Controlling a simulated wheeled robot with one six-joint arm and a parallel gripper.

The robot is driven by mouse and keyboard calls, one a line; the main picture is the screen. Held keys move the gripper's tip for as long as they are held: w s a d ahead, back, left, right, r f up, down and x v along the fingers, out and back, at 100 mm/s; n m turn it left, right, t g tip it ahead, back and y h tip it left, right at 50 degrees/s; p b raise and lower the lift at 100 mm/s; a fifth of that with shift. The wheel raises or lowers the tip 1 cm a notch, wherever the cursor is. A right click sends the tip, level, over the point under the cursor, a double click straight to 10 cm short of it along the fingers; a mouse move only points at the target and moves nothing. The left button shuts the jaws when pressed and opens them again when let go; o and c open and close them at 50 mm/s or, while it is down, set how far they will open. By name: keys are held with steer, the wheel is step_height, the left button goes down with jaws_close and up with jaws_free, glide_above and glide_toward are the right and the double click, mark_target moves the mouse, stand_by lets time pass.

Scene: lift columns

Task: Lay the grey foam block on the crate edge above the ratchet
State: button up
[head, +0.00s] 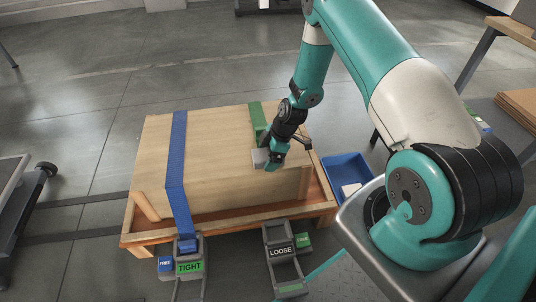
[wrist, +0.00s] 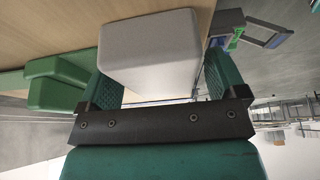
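The grey foam block (head: 259,158) is at the front top edge of the wooden crate (head: 215,180), near the lower end of the green strap (head: 257,115). My gripper (head: 272,160) is at the block, pointing down. In the wrist view the block (wrist: 150,55) sits between the two green fingers, and they appear closed on it. I cannot tell whether the block rests on the crate or is just above it. Below the crate front, a ratchet labelled LOOSE (head: 280,251) lies open to the right. A ratchet labelled TIGHT (head: 188,267) holds the blue strap (head: 177,160).
The crate stands on a wooden pallet (head: 235,228). A blue bin (head: 345,170) with a pale item is to its right. A trolley (head: 20,190) stands at far left and a workbench (head: 515,28) at far right. Floor behind the crate is clear.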

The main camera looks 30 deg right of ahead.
steer(key=p+v, duration=0.4)
steer(key=v, duration=0.8)
step_height(320, 180, up, 11)
steer(key=m, duration=0.1)
glide_above(265, 160)
steer(key=s+a+r+m+g, duration=0.1)
steer(key=s+a+r, duration=0.2)
steer(key=a+r, duration=0.15)
steer(key=s+a+r+m, duration=0.1)
steer(key=s+a+r, duration=0.1)
steer(key=a+r, duration=0.3)
steer(key=s+a+r+m, duration=0.1)
steer(key=s+a+r, duration=0.2)
steer(key=s, duration=0.6)
steer(key=s+a+r+m, duration=0.2)
steer(key=s+a+r, duration=0.1)
steer(key=s+r, duration=0.5)
steer(key=shift+s+g, duration=0.4)
steer(key=shift+s, duration=0.1)
steer(key=shift+d, duration=0.15)
